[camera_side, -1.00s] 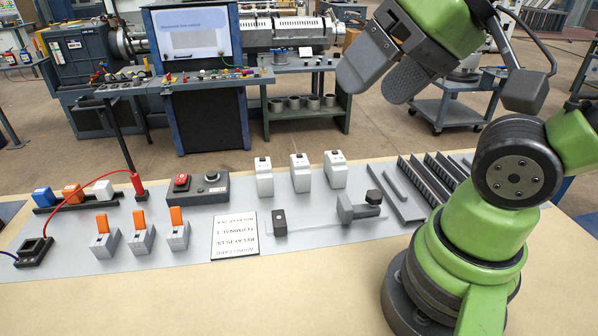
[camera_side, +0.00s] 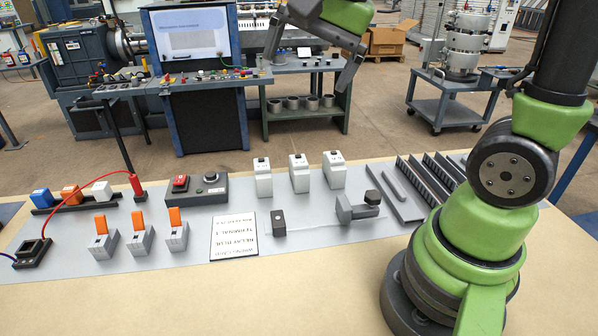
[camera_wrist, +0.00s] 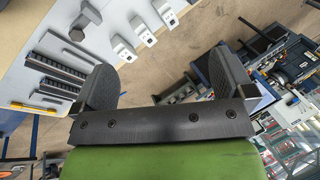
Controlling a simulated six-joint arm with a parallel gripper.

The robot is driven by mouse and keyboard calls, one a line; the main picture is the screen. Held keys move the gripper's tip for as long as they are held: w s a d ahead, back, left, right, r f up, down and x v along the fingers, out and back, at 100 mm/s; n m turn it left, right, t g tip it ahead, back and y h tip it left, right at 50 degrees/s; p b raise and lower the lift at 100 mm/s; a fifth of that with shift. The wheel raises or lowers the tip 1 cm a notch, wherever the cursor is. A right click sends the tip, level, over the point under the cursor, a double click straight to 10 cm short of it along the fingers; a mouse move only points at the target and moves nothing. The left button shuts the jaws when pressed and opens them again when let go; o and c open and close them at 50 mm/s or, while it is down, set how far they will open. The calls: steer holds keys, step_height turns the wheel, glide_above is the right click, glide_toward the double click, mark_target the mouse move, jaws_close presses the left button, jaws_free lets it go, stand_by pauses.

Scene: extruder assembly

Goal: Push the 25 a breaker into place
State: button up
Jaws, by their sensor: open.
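Three white breakers stand upright in a row on the grey panel: the left one (camera_side: 263,180), the middle one (camera_side: 299,176) and the right one (camera_side: 334,172). Their ratings are too small to read, so I cannot tell which is the 25 A one. They also show at the top of the wrist view (camera_wrist: 143,30). A thin rail (camera_side: 310,228) lies in front of them, with a dark block (camera_side: 279,223) at its left and a grey clamp-like part (camera_side: 357,210) at its right. My gripper (camera_side: 311,55) is open and empty, high above the breakers, touching nothing.
Slotted grey ducts (camera_side: 432,180) lie to the right of the breakers. A control box (camera_side: 211,188), orange-levered terminal blocks (camera_side: 139,238) and a printed card (camera_side: 234,236) lie to the left. The beige table front (camera_side: 200,300) is clear.

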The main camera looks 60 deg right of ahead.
steer(key=w+d+f+m+g, duration=0.2)
steer(key=w+d+f+m, duration=0.2)
steer(key=w, duration=0.1)
steer(key=m+g, duration=0.3)
steer(key=m, duration=0.6)
glide_above(299, 160)
steer(key=shift+h, duration=0.3)
steer(key=f, duration=1.4)
steer(key=shift+w+a+f, duration=0.1)
steer(key=shift+w+f, duration=0.1)
steer(key=shift+w, duration=0.1)
steer(key=shift+m, duration=0.4)
step_height(299, 160, down, 5)
steer(key=shift+r, duration=0.15)
steer(key=f, duration=0.5)
steer(key=shift+s+f, duration=0.25)
steer(key=shift+f, duration=0.15)
steer(key=c, duration=0.7)
